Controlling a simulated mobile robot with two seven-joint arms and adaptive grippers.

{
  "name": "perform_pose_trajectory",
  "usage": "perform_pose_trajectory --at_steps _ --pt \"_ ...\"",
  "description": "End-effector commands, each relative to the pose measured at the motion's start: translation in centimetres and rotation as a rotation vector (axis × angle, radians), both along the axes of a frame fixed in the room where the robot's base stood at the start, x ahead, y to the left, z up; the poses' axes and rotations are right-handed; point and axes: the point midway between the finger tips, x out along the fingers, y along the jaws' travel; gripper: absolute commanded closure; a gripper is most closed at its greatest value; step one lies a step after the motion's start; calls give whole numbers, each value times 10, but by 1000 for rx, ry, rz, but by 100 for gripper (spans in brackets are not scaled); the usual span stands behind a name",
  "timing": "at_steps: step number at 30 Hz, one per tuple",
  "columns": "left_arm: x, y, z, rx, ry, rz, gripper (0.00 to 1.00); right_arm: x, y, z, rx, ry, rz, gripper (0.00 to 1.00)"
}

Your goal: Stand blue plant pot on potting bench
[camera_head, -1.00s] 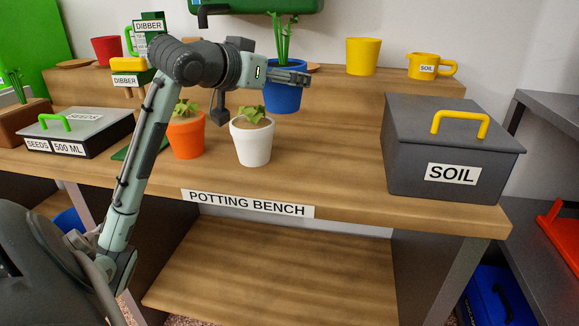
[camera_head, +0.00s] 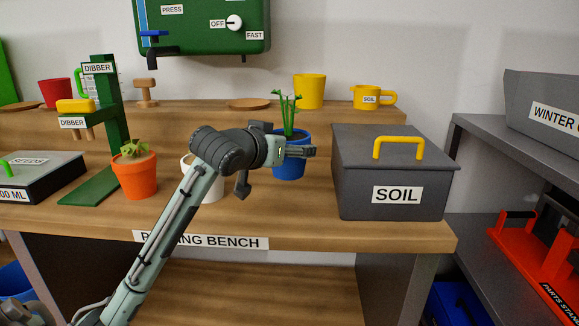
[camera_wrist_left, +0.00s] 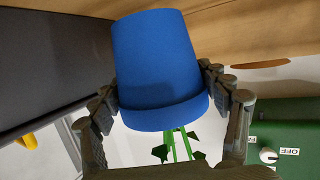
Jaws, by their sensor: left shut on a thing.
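The blue plant pot (camera_head: 289,165), with a green leafy plant in it, is in front of the raised back shelf, over the potting bench (camera_head: 310,228). My left gripper (camera_head: 300,152) is shut on it near its rim. In the left wrist view the blue pot (camera_wrist_left: 155,60) sits between both fingers (camera_wrist_left: 160,92), its base close to the wooden surface. The pot looks upright. I cannot tell whether its base touches the bench. My right gripper is not in view.
A white pot (camera_head: 210,184), partly behind my left arm, and an orange pot (camera_head: 136,178) stand to the left. The grey soil box (camera_head: 360,198) stands close on the right. A green dibber stand (camera_head: 110,125) is further left. Bare bench lies in front of the blue pot.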

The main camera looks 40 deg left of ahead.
Motion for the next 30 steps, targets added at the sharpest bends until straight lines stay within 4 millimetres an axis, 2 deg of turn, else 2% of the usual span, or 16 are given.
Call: perform_pose_trajectory --at_steps 4,8,13,25,26,30 --pt "4 -4 -1 1 -8 -1 84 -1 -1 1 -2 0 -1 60" --pt "3 -3 -15 1 -6 0 84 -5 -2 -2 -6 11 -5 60" --pt "3 -3 -38 1 -6 -1 84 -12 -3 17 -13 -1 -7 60" --pt "3 -3 -42 2 -8 0 84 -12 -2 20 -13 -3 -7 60" --pt "3 -3 -46 0 -1 -1 23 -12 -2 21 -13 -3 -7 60" --pt "3 -3 -45 0 -1 -1 6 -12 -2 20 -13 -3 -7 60"
